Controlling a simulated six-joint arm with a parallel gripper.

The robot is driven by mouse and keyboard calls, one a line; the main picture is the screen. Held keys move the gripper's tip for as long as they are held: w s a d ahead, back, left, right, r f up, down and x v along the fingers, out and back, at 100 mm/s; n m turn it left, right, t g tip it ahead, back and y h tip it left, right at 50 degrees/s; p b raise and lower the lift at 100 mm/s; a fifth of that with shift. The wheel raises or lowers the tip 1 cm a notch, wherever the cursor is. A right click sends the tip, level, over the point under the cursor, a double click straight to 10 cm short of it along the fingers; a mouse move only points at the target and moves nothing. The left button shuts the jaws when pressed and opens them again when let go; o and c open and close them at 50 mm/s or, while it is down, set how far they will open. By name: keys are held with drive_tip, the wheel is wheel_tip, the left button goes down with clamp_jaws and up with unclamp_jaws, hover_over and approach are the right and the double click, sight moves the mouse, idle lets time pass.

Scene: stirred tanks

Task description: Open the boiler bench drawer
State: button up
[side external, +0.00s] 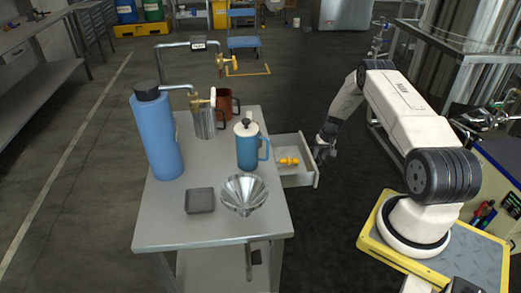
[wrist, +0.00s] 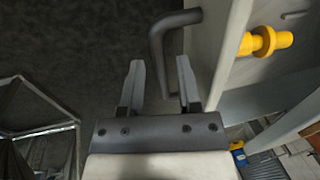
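The boiler bench (side external: 215,223) stands at the middle left of the side view. Its white drawer (side external: 298,180) is pulled out on the right side, with its inside showing. A yellow fitting (side external: 288,161) lies in it and also shows in the wrist view (wrist: 265,42). The dark, bent drawer handle (wrist: 160,45) is on the drawer front (wrist: 205,45) in the wrist view. My gripper (side external: 325,150) is just outside the drawer front. In the wrist view its fingers (wrist: 161,85) are apart, with part of the handle appearing between them; I see no contact.
Dark floor (side external: 315,235) lies clear between the bench and my base.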

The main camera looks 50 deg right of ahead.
clamp_jaws()
idle(1.2)
